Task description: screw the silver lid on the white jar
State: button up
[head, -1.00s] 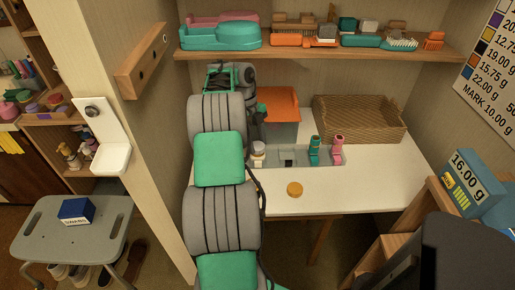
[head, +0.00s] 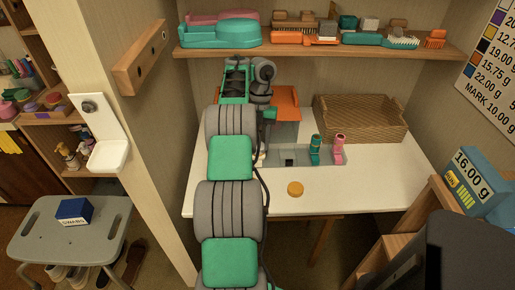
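My arm reaches over the left part of the white table, and its wrist hangs above the grey tray (head: 326,157). My gripper (head: 266,135) points down at the tray's left end, partly behind my own arm; its fingers are too small and hidden to tell open from shut. A small white thing (head: 261,157), possibly the white jar, shows only as a sliver beside my arm at that end. I cannot make out a silver lid. A round gold-orange lid (head: 295,189) lies flat on the table in front of the tray.
A green bottle (head: 315,149) and a pink bottle (head: 339,149) stand in the tray's right part. An orange-topped bin (head: 285,105) and a wicker basket (head: 360,117) stand behind. A loaded shelf (head: 320,52) overhangs the table. The table's front right is clear.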

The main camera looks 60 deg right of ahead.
jog(key=m, duration=0.1)
jog(key=m+b, duration=0.1)
jog(key=m, duration=0.1)
jog(key=shift+s+f+t, duration=0.1)
jog(key=shift+f+t, duration=0.15)
jog(key=shift+t, duration=0.15)
jog(key=m, duration=0.3)
jog(key=shift+r+t+b, duration=0.15)
jog(key=shift+t+b, duration=0.15)
jog(key=shift+t, duration=0.1)
jog(key=o, duration=1.4)
jog(key=shift+c, duration=0.2)
